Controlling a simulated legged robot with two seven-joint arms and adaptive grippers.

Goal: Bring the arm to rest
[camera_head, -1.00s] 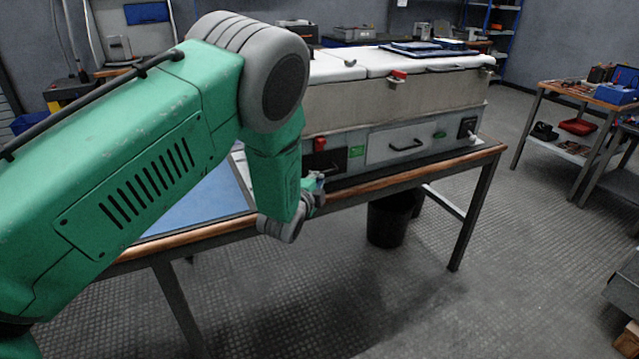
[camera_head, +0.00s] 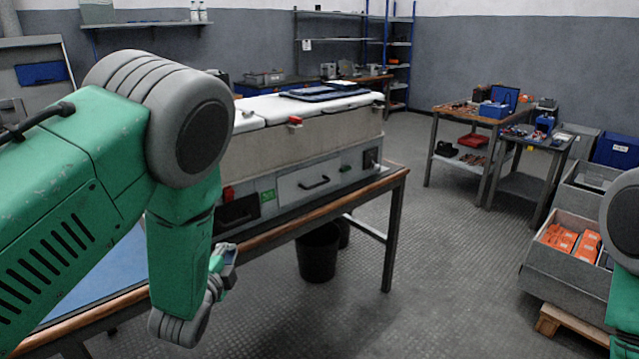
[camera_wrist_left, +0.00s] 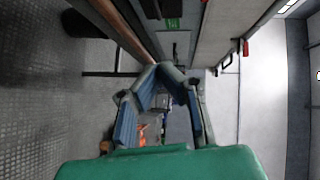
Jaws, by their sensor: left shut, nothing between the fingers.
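My left arm (camera_head: 80,190) is green with a grey elbow joint and comes in from the left in the head view. Its gripper (camera_head: 226,258) hangs low in front of the workbench (camera_head: 300,216), small and partly hidden by the forearm. In the left wrist view the gripper's two blue-padded fingers (camera_wrist_left: 163,72) come together at their tips, shut and empty. A green and grey part of my right arm (camera_head: 625,240) shows at the right edge; its gripper is out of view.
A long beige capacitor bank (camera_head: 310,140) with a white top stands on the workbench. A black bin (camera_head: 318,255) is under it. Side tables (camera_head: 470,125) and a grey crate of orange items (camera_head: 565,245) stand to the right. The floor between is clear.

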